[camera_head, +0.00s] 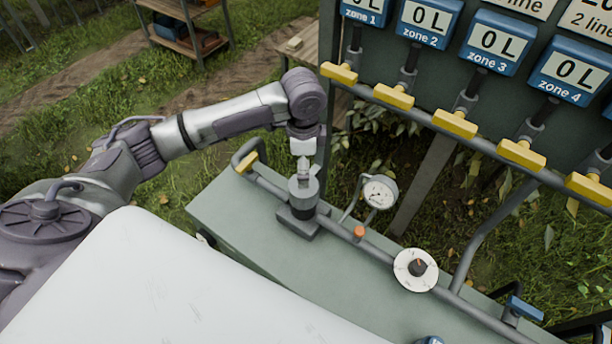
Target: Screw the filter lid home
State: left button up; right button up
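The grey round filter lid (303,188) sits at the top of the filter housing (297,218) on the green-grey bench. Whether it is fully seated cannot be seen. My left gripper (302,167) points straight down from above, its narrow tip at the middle of the lid. The fingers are small and seen edge-on, so I cannot tell whether they are closed on the lid's handle. My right gripper is out of view.
A pipe with an orange button (359,231), a pressure gauge (380,192) and a white dial (415,269) runs along the bench (262,233). A panel with blue zone counters (430,22) and yellow valve handles (455,123) stands behind. A blue-handled valve (525,308) is at lower right.

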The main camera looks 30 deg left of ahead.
aim_at(304, 190)
pick_arm(q)
jog(key=f, duration=0.3)
jog(key=f+p, duration=0.1)
jog(key=f, duration=0.5)
jog(key=shift+w+f+p, duration=0.25)
jog(key=shift+f+p, duration=0.1)
jog(key=shift+s+f, duration=0.1)
jog(key=shift+f, duration=0.85)
jog(key=c, duration=1.1)
jog(key=m, duration=0.3)
jog(key=shift+r+m, duration=0.1)
jog(key=shift+m, duration=0.3)
jog(key=m, duration=0.3)
jog(key=shift+m, duration=0.3)
jog(key=o, duration=0.8)
jog(key=shift+m, duration=0.3)
jog(key=o, duration=0.3)
